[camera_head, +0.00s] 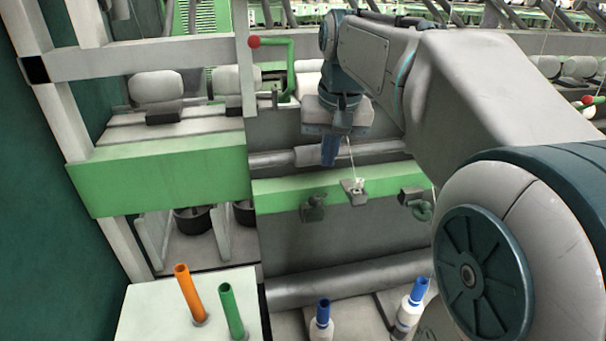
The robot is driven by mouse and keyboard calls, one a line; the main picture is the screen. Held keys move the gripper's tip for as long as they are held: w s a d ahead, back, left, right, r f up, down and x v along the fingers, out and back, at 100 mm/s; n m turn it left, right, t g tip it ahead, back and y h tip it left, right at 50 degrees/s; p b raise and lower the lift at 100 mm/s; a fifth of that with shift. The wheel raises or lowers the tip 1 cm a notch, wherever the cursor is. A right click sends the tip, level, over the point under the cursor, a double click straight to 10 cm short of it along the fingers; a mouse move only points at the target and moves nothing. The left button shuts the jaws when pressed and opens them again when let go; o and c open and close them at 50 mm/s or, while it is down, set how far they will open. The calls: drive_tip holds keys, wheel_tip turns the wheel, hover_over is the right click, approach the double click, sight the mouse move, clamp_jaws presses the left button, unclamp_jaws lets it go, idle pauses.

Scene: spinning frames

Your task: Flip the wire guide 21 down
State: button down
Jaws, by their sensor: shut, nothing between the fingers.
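My gripper (329,158) points down in the centre of the head view, shut and empty, in front of the grey rollers and above the green rail (280,190). Small grey wire guides sit along this rail. One guide (354,191) stands out forward, with a small white piece on it and a thin thread rising from it towards my gripper. A darker guide (313,208) is to its left, and another guide (412,196) with a green curl is to its right. No numbers are readable, so I cannot tell which guide is 21. My gripper appears apart from them.
Two bobbins with blue tops (322,318) (412,300) stand below the rail. Orange (188,292) and green (231,310) tubes stand on a pale surface at bottom left. A green lever with a red knob (254,42) is left of my arm. Horizontal grey rollers (350,280) cross the machine.

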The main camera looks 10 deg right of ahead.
drive_tip(key=p, duration=0.1)
hover_over(319, 207)
wheel_tip(319, 207, down, 10)
drive_tip(key=shift+r, duration=0.1)
idle(0.4)
